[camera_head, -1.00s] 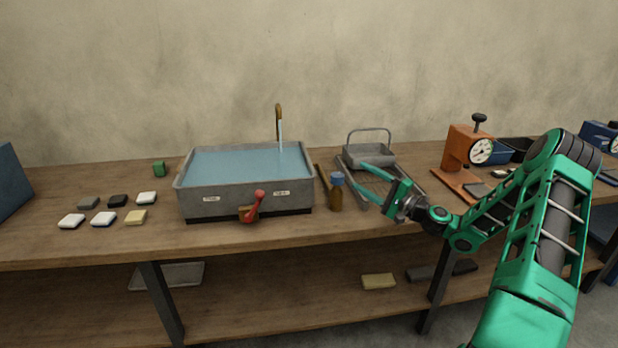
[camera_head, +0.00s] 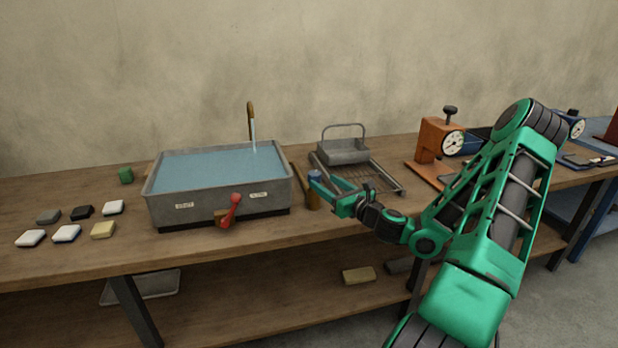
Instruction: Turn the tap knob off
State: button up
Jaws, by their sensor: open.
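The tap knob is a red lever (camera_head: 231,209) on the front wall of a grey metal basin (camera_head: 170,208). It is tilted, its upper end leaning right, between two white labels. A brass spout (camera_head: 251,112) rises behind the basin, and a pale stream of water (camera_head: 254,138) runs from it into the blue water. My gripper (camera_head: 318,186) is green, open and empty. It is to the right of the lever and apart from it, with its fingers pointing left, close to a blue-capped brown bottle (camera_head: 313,196). The fingers partly cover the bottle; I cannot tell whether they touch it.
Several small blocks (camera_head: 66,233) lie left of the basin, with a green block (camera_head: 125,176) behind. A wire rack and grey tray (camera_head: 343,150) stand behind my gripper. An orange dial gauge (camera_head: 438,141) stands farther right. The bench front strip below the lever is clear.

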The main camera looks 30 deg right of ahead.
aim_at(319, 177)
jog(key=w, duration=0.7)
jog(key=shift+w+a, duration=0.1)
jog(key=shift+w, duration=0.1)
jog(key=c, duration=1.1)
